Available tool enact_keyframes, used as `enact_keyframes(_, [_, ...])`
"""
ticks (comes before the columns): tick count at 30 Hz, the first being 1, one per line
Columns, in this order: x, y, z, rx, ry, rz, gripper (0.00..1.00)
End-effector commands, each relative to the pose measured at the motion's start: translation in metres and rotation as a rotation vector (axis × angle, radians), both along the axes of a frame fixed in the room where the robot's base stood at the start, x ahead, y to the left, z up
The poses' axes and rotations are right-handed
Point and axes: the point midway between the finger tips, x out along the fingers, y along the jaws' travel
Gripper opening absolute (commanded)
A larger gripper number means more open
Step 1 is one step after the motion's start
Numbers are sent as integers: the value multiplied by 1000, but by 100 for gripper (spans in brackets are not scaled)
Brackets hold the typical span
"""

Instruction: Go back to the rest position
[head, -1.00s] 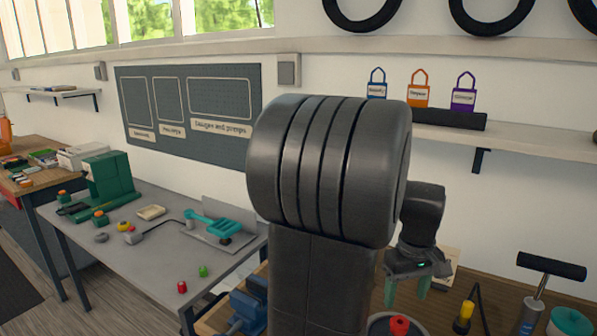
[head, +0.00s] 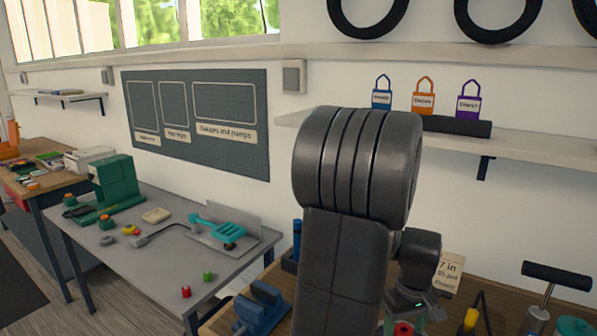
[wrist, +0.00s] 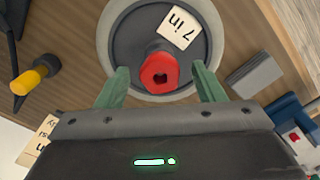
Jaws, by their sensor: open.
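My gripper (wrist: 163,88) is open, with its two green fingers apart in the wrist view. A red piece with a dark hole in its top (wrist: 160,72) appears between and just beyond the fingertips, with nothing gripped. It sits on a round grey dish (wrist: 113,38) with a "7 in" tag (wrist: 180,30). In the head view my gripper (head: 404,318) is low, at the bottom edge, partly hidden behind my arm. The red piece (head: 403,329) shows there between the fingers. I cannot tell whether the fingers touch it.
A yellow-and-black tool (wrist: 35,75) lies left of the dish in the wrist view. A blue vise (head: 262,307), a pump with a black handle (head: 556,276) and a card (head: 448,272) are on the wooden bench. A grey table (head: 160,262) stands left. The wall shelf (head: 540,145) is above.

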Motion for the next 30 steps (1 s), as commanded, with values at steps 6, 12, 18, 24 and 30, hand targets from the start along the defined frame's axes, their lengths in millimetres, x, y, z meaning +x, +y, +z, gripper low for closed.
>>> enact_keyframes(6, [0,0,-4,0,0,0,62])
enact_keyframes(12, [1,0,19,-2,-5,0,62])
enact_keyframes(18, [1,0,57,-2,-5,0,62])
enact_keyframes(24, [1,0,98,-2,-5,0,62])
enact_keyframes(30, [0,0,132,-1,-1,0,62])
